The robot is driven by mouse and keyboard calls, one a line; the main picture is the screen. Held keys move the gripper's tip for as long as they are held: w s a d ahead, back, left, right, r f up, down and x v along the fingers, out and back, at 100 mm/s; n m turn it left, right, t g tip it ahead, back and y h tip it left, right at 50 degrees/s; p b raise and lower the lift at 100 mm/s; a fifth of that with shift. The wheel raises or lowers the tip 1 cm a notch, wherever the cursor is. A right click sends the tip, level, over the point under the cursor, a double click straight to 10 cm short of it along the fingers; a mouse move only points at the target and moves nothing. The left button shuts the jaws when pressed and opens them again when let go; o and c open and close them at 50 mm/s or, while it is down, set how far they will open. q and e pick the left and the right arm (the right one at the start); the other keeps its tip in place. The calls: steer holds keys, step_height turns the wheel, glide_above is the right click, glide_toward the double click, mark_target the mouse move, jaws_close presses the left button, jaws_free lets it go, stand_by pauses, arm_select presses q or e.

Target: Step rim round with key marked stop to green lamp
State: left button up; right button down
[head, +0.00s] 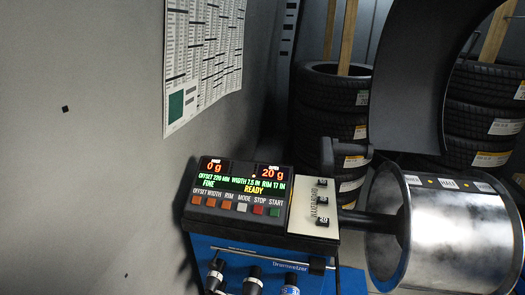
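The wheel balancer's control panel (237,222) is in the lower middle of the head view. Its display (240,180) reads 0 g on the left and 20 g on the right, with FINE and READY below. The red key marked STOP (258,210) is second from the right in the key row, beside the green START key (274,212). The silver rim (440,235) sits on the shaft at the right, partly cut off. Neither gripper is in view.
A dark curved hood (420,75) hangs above the rim. A dark handle-like part (345,152) stands behind the panel. Tyre stacks (325,105) stand at the back. A chart (205,60) hangs on the grey wall. Several tools (252,280) hang below the panel.

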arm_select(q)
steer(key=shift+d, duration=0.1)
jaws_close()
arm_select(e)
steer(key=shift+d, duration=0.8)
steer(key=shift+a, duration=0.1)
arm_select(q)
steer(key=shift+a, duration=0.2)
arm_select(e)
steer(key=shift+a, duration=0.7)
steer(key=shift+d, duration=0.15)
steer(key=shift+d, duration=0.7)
